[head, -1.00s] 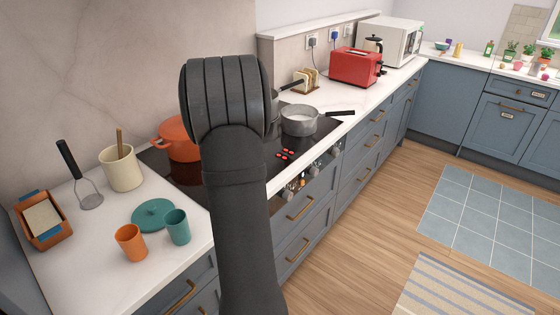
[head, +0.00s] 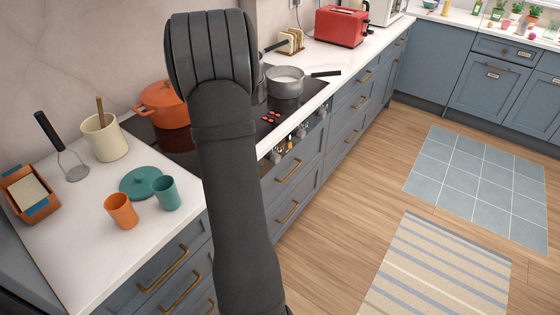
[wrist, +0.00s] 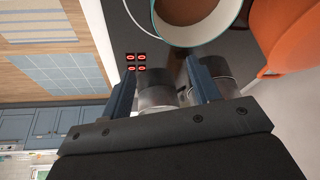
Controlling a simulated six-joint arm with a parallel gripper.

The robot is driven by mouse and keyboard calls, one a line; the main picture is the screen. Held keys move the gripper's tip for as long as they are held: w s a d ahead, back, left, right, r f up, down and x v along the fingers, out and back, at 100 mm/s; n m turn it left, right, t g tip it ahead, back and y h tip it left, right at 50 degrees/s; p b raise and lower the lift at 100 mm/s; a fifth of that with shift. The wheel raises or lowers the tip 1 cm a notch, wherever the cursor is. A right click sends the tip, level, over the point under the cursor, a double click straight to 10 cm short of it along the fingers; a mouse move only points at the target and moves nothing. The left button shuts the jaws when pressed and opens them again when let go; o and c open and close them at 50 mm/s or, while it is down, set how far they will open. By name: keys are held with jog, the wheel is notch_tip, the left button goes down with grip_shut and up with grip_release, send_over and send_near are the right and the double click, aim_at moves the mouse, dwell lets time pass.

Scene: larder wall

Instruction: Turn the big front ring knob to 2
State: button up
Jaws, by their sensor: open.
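The hob knobs (head: 289,145) sit in a row on the front face below the black hob (head: 180,140), right of my arm in the head view. They are small there, and I cannot tell their markings or settings, or which serves the big front ring. My gripper (wrist: 160,66) is open in the wrist view, with one finger on each side. Grey metal cylindrical shapes (wrist: 157,97) show at and between the fingers; I cannot tell what they are or whether the fingers touch them. In the head view my arm hides the gripper and part of the hob.
An orange pot (head: 163,105) and a grey saucepan (head: 285,80) stand on the hob. A teal-rimmed pot (wrist: 195,22) is close above the fingers in the wrist view. Orange (head: 121,211) and teal (head: 166,193) cups stand on the left worktop. The floor (head: 340,190) beside the drawers is clear.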

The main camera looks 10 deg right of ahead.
jog(key=s+d+f+m+g+y, duration=0.1)
jog(key=s+d+f+m+y, duration=0.15)
jog(key=d+f, duration=0.55)
jog(key=s+d+f+m+g+y, duration=0.1)
jog(key=s+d+f+m+y, duration=0.15)
jog(key=d+f, duration=0.55)
jog(key=s+d+f+n+y, duration=0.1)
jog(key=s+d+f+y, duration=0.25)
jog(key=s+f, duration=0.2)
jog(key=t+y, duration=0.6)
jog(key=t, duration=0.5)
send_near(278, 160)
jog(key=x, duration=0.8)
jog(key=shift+w+a, duration=0.15)
jog(key=shift+w, duration=0.15)
jog(key=shift+c, duration=0.3)
jog(key=c, duration=0.9)
